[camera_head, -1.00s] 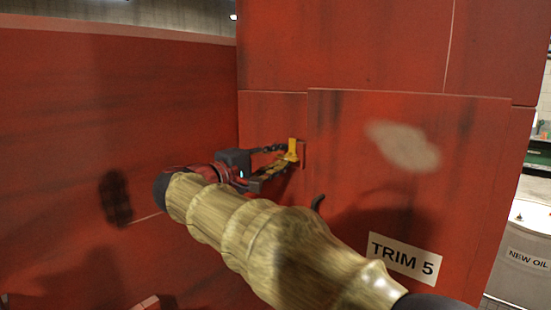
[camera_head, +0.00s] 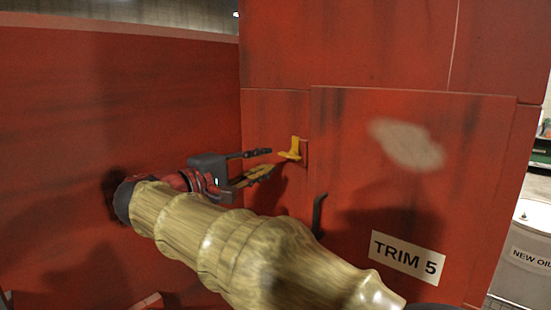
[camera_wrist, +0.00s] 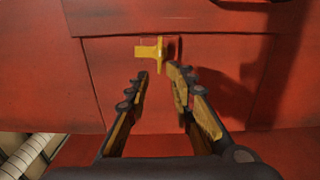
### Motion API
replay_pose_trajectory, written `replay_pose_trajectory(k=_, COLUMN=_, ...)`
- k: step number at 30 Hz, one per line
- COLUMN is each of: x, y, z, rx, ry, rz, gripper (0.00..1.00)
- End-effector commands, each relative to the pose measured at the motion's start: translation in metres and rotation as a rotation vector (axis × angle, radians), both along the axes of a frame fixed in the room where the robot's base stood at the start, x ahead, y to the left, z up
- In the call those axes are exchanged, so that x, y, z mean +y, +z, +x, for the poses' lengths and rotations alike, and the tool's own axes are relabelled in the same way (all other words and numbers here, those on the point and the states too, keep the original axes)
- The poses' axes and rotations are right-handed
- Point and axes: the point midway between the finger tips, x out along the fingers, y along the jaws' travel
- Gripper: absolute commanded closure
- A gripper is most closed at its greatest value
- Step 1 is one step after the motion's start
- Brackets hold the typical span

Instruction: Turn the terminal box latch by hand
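The yellow latch (camera_head: 291,149) sits on the red terminal box front, near the left edge of the door panel labelled TRIM 5. It also shows in the wrist view (camera_wrist: 152,52), above and between my fingertips. My gripper (camera_head: 266,162) is open and empty, a short way to the left of the latch and apart from it. In the wrist view, the two fingers of my gripper (camera_wrist: 156,78) stand spread with bare red surface between them. The latch has a flat plate and a crosswise tab. Nothing of the latch is hidden in the head view.
A dark hooked handle (camera_head: 318,215) stands out from the red door panel (camera_head: 365,185), below right of the latch. A red wall (camera_head: 100,110) is close on the left. A white drum marked NEW OIL (camera_head: 526,245) stands at far right.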

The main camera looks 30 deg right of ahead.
Motion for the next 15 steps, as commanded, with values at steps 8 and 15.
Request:
replay_pose_trajectory(k=8, x=0.041, y=0.000, z=-0.014, rx=0.000, ry=0.001, rz=0.001, gripper=0.77)
replay_pose_trajectory(k=15, x=0.049, y=0.000, z=-0.017, rx=0.000, ry=-0.001, rz=0.001, gripper=0.77)
